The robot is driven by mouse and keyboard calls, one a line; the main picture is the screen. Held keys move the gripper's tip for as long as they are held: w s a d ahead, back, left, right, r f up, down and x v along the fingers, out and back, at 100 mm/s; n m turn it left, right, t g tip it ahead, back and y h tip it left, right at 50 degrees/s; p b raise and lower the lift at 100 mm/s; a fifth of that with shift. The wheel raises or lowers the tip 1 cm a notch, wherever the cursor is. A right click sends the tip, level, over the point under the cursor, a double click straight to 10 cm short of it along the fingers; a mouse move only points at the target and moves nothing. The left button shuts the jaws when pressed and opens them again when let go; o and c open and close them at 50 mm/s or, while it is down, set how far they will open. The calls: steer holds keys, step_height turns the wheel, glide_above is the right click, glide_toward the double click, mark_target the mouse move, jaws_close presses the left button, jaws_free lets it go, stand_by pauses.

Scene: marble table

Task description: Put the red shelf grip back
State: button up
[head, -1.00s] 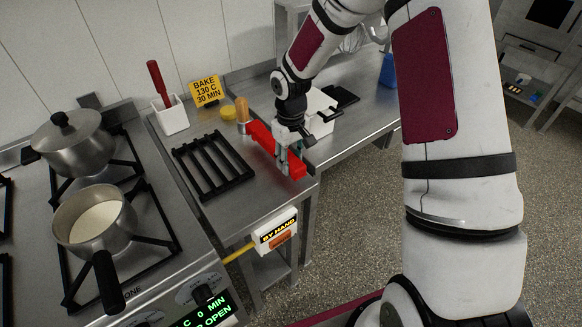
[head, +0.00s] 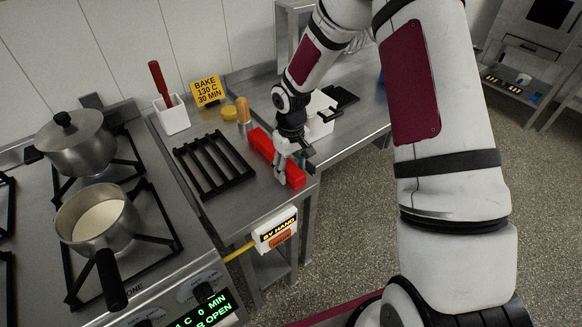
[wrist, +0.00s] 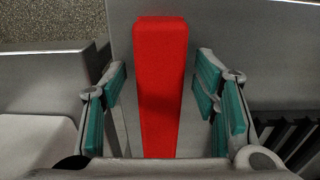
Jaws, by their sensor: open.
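The red shelf grip (head: 262,145), a long red block, lies on the steel worktop to the right of the black rack. In the wrist view the grip (wrist: 160,50) runs between my two teal-padded fingers. My gripper (head: 285,174) is open over the grip's near part, close to the worktop's front corner; it also shows in the wrist view (wrist: 160,85). There is a gap between each finger and the grip's sides. The arm hides part of the grip in the head view.
The black rack (head: 213,165) lies left of the grip. A white holder with a red-handled tool (head: 171,114), a yellow sign (head: 207,91) and a wooden-topped jar (head: 243,112) stand behind. Two pots occupy the stove (head: 150,235) at left.

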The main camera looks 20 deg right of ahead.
step_height(320, 180, up, 14)
steer(key=f+b, duration=0.1)
steer(key=s+r+m+t+h, duration=0.1)
steer(key=s+r+m+t, duration=0.1)
steer(key=s+r, duration=1.15)
steer(key=s+r+t, duration=0.1)
steer(key=s+r, duration=0.1)
steer(key=s, duration=0.4)
steer(key=s+r+m+t+y, duration=0.1)
steer(key=s+r+t, duration=0.1)
steer(key=s, duration=0.5)
steer(key=shift+s+r+m, duration=0.15)
steer(key=shift+r+m, duration=0.15)
steer(key=shift+r, duration=0.55)
